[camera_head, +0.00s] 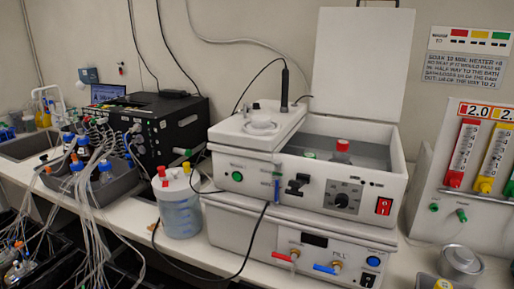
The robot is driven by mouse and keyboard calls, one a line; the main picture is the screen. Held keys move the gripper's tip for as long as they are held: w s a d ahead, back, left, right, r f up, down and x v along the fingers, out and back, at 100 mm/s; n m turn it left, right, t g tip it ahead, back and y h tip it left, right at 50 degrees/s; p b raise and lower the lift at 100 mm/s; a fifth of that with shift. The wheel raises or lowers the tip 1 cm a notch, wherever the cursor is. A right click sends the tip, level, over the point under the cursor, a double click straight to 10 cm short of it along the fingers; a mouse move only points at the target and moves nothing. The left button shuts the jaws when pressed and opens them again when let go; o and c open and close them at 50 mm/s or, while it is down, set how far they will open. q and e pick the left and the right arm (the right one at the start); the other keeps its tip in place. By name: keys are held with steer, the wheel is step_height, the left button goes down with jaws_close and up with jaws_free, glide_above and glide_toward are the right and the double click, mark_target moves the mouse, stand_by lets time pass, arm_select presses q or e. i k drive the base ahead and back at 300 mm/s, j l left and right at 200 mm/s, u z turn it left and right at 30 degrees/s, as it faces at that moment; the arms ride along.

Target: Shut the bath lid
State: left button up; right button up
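The bath lid (361,62) is a white flat panel. It stands open and upright at the back of the white water bath (324,185), close to the wall. Inside the open grey basin (375,155) a vessel with a red cap (343,146) stands, and a low green-topped item (310,155) shows near the basin's front left. Neither of my grippers shows in the head view.
A black box (165,130) stands left of the bath, with a clear jug (180,208) in front of it. A dark probe (284,88) rises at the bath's left. A flowmeter panel (490,195) stands at right. A round metal pot (461,262) sits at front right. Loose tubes and a black cable cross the front.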

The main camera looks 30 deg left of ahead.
mark_target(362, 56)
steer(key=i+u, duration=0.15)
steer(key=u, duration=0.15)
steer(key=i+u, duration=0.3)
steer(key=i+l+z, duration=0.15)
steer(key=l+z, duration=0.35)
steer(key=i+l+z, duration=0.2)
steer(key=z, duration=0.3)
steer(key=i+l+z, duration=0.3)
steer(key=z, duration=0.15)
